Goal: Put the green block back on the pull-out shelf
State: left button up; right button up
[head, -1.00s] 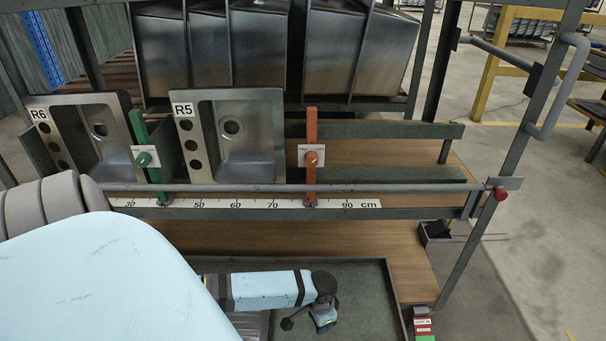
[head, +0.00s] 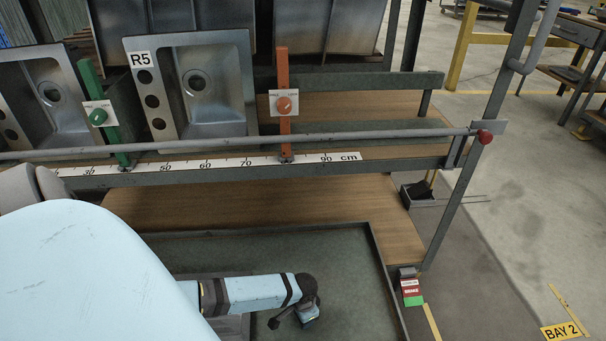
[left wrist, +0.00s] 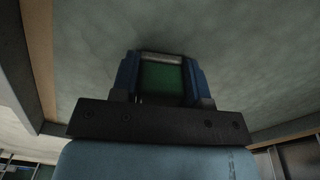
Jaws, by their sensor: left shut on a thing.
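The green block (left wrist: 162,80) shows between the blue fingers of my left gripper (left wrist: 163,97) in the left wrist view; the gripper is shut on it. In the head view my left gripper (head: 298,312) is small and low in the picture, over the pull-out shelf (head: 345,262), a dark grey-green tray with a raised rim. The block cannot be made out there. The shelf's surface (left wrist: 85,50) fills most of the wrist view; I cannot tell whether the block touches it. My right gripper is not in view.
Above the shelf runs a grey rail (head: 350,140) with a cm scale (head: 225,165). Sinks stand behind it, including R5 (head: 190,85), with a green upright (head: 100,110) and an orange upright (head: 283,90). A red and green tag (head: 411,290) hangs at the shelf's right. The shelf's right part is clear.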

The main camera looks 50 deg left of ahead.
pick_arm(q)
jog(key=shift+f, duration=0.15)
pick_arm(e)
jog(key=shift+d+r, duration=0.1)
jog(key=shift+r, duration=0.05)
pick_arm(q)
jog(key=shift+f, duration=0.1)
jog(key=o, duration=1)
jog(key=shift+o, duration=0.2)
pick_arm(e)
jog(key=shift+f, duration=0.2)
pick_arm(q)
notch_tip(320, 180, up, 3)
jog(key=shift+f+p, duration=0.15)
jog(key=shift+p, duration=0.8)
notch_tip(320, 180, up, 4)
jog(key=shift+f+p, duration=0.2)
jog(key=shift+p, duration=0.8)
notch_tip(320, 180, up, 6)
jog(key=p, duration=0.2)
jog(key=shift+p, duration=0.3)
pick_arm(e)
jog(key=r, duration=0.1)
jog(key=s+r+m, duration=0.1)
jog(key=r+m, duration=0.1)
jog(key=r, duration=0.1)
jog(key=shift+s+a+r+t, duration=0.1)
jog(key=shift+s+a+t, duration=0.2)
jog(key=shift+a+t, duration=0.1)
